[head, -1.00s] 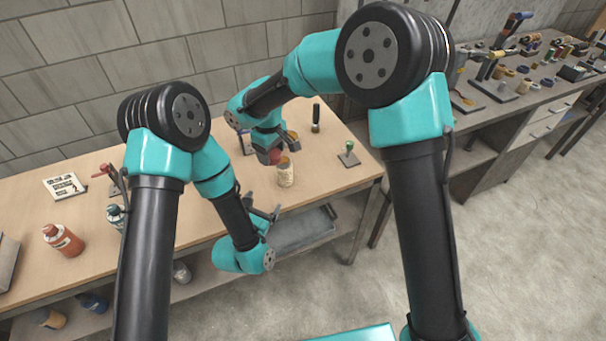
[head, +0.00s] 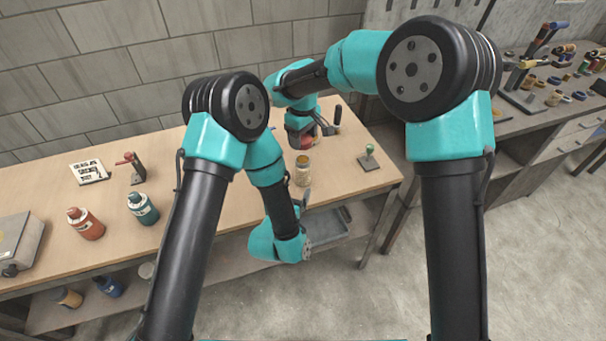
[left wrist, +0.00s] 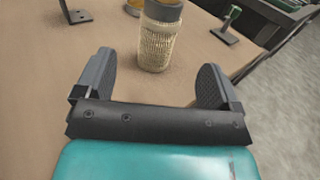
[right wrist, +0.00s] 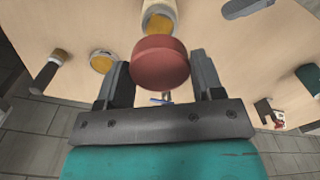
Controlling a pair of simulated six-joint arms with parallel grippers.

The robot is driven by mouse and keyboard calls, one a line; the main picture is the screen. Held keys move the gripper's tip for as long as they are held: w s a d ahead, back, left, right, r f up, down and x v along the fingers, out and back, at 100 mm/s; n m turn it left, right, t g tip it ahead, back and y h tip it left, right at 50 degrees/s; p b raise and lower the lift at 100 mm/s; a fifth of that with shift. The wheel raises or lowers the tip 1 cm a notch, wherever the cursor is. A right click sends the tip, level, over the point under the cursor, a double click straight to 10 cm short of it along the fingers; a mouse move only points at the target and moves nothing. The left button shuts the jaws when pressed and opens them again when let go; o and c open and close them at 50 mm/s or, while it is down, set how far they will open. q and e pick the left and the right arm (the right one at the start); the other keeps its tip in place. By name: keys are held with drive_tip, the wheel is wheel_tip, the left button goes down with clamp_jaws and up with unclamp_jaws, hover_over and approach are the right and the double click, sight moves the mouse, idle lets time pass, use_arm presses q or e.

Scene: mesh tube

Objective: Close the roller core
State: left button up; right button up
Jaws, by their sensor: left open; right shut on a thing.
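The roller core is a pale mesh tube (head: 303,174) standing upright near the table's front edge. In the head view the left gripper (head: 306,199) is just below the tube. My right gripper (right wrist: 162,75) is shut on a round red cap (right wrist: 160,62). In the head view this gripper (head: 304,140) is behind and above the tube, with the cap apart from it.
A small stand with a green knob (head: 369,157) is right of the tube. A black-handled tool (head: 338,116) and a gold-topped round piece (right wrist: 102,62) are near the right gripper. Red (head: 86,224) and teal (head: 142,208) bottles stand left. The table between is clear.

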sight(300, 172)
use_arm(q)
drive_tip(key=x, duration=1)
drive_tip(key=shift+w+d, duration=0.1)
drive_tip(key=shift+w, duration=0.15)
drive_tip(key=c, duration=1.4)
use_arm(e)
drive_tip(key=shift+f, duration=2.55)
drive_tip(key=shift+f, duration=0.1)
drive_tip(key=shift+f, duration=0.75)
drive_tip(key=shift+f, duration=0.5)
